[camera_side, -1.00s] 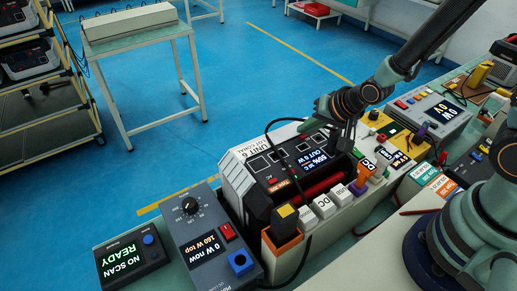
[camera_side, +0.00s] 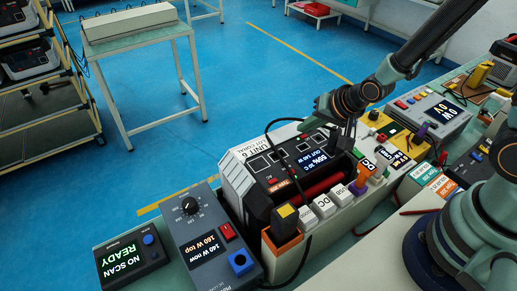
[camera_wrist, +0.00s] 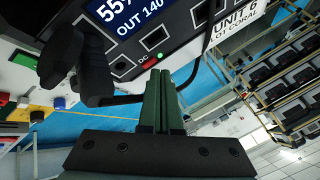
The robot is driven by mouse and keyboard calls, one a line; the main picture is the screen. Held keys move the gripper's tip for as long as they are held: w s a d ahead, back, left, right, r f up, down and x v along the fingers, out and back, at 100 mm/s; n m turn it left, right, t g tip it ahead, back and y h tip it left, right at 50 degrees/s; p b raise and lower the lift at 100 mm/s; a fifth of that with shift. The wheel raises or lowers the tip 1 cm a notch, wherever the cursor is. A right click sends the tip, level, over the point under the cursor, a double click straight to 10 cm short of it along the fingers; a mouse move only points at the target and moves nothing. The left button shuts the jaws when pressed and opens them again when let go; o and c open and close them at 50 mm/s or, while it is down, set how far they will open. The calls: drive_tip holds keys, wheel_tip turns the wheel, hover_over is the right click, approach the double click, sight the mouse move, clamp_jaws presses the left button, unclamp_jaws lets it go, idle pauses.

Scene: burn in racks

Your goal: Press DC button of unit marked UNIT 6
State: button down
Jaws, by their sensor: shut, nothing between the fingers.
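UNIT 6 (camera_side: 236,180) is a white and dark power unit on the bench in the side view, with its label at the top left. Its lit screen (camera_side: 322,160) reads 55% and OUT 140 W. In the wrist view the unit's screen (camera_wrist: 125,12) shows at the top. The red DC marking (camera_wrist: 143,59) lies beside a lit green light (camera_wrist: 160,55). My gripper (camera_wrist: 161,74) is shut and empty, its fingertips just below the DC marking. I cannot tell whether they touch the button.
A scanner box (camera_side: 130,258) reads NO SCAN READY. A pale rack of labelled plugs (camera_side: 315,222) runs along the unit's front.

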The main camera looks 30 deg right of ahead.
drive_tip(key=shift+r, duration=0.25)
wheel_tip(320, 180, up, 6)
idle(0.8)
drive_tip(key=shift+r, duration=0.15)
idle(0.3)
wheel_tip(320, 180, up, 8)
hover_over(305, 138)
drive_tip(key=shift+s, duration=0.1)
idle(0.6)
idle(0.4)
drive_tip(key=s+d+r+n+g+h, duration=0.1)
drive_tip(key=s+d+r+n, duration=0.2)
drive_tip(key=s+d+n, duration=0.3)
drive_tip(key=s+n, duration=0.1)
drive_tip(key=s, duration=0.3)
drive_tip(key=shift+n+g, duration=0.3)
drive_tip(key=shift+g, duration=0.1)
